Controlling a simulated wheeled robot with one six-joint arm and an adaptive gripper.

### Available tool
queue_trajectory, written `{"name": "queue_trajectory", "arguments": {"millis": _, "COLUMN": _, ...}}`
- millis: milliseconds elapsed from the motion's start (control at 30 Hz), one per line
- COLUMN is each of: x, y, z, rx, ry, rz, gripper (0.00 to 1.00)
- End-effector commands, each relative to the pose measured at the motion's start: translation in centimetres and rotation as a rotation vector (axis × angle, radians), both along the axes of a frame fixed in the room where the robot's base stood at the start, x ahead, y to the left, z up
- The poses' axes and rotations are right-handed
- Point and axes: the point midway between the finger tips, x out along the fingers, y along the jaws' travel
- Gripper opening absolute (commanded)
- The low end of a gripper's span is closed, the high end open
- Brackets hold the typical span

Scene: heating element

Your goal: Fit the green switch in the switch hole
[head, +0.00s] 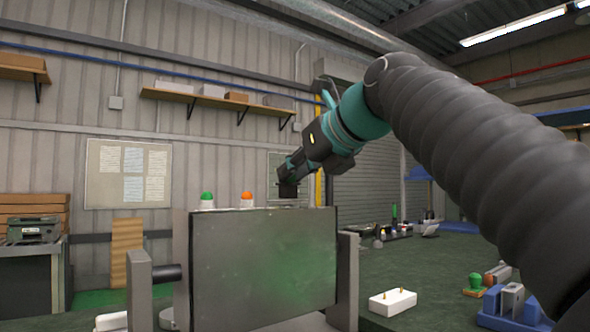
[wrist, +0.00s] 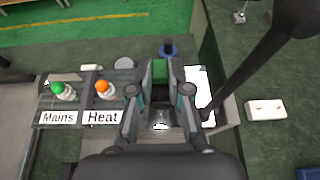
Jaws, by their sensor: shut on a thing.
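My gripper (head: 288,188) is above the top of the grey heating element panel (head: 262,262), right of its lamps in the head view. In the wrist view my gripper (wrist: 163,88) is shut on a green piece, the green switch (wrist: 162,72), which shows between the two fingers. In the head view the switch cannot be made out at the dark fingertips. The switch hole cannot be made out; the fingers cover part of the panel top, right of the Heat label (wrist: 103,117). I cannot tell whether the switch touches the panel.
A green lamp (head: 207,200) and an orange lamp (head: 247,199) stand up from the panel top. The Mains label (wrist: 58,117) is at its left. A white block with two pins (head: 392,302) and a blue fixture (head: 510,306) are on the green bench to the right.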

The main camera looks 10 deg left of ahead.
Motion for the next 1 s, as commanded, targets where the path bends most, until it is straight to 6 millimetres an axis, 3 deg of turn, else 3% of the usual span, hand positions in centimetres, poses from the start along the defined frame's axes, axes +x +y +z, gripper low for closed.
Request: {"name": "queue_trajectory", "arguments": {"millis": 1000, "x": 0.0, "y": 0.0, "z": -1.0, "rx": 0.001, "ry": -0.001, "rz": 0.0, "gripper": 0.0}}
